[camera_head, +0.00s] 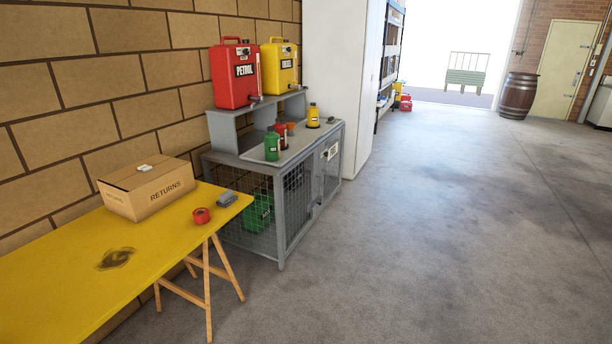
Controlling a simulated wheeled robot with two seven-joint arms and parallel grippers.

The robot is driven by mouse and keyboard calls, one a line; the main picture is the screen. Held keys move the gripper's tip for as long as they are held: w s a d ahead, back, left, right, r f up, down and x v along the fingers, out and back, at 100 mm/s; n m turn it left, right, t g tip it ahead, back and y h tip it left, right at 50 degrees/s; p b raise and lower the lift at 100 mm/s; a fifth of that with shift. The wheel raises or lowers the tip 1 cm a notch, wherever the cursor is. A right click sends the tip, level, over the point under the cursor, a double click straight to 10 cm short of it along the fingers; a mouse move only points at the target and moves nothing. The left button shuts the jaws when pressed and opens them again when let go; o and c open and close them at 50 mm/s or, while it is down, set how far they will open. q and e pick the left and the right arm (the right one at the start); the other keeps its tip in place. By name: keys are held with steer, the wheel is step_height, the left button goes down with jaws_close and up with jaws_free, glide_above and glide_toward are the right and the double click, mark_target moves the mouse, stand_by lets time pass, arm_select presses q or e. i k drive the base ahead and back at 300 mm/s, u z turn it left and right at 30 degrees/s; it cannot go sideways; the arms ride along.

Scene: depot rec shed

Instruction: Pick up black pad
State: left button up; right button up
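No clear black pad stands out. A dark, blurred round patch (115,258) lies on the yellow table (60,285); it looks flat like a stain, and I cannot tell whether it is a pad. A small dark item (331,120) sits at the right end of the grey cage cabinet's top, too small to identify. A small grey-blue item (227,198) lies near the yellow table's right end, beside a red roll (201,215). Neither of my grippers is in view.
A RETURNS carton (150,190) with a small white item on its lid stands against the wall. The grey cage cabinet (295,215) holds red and yellow cans (235,75) and several small bottles. Trestle legs (208,290) stand under the table. Open floor (430,230) lies to the right.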

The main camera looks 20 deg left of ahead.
mark_target(224, 200)
steer(key=z, duration=0.15)
steer(key=i, duration=2.2)
steer(key=u, duration=1)
steer(key=i, duration=1.15)
steer(key=u, duration=0.55)
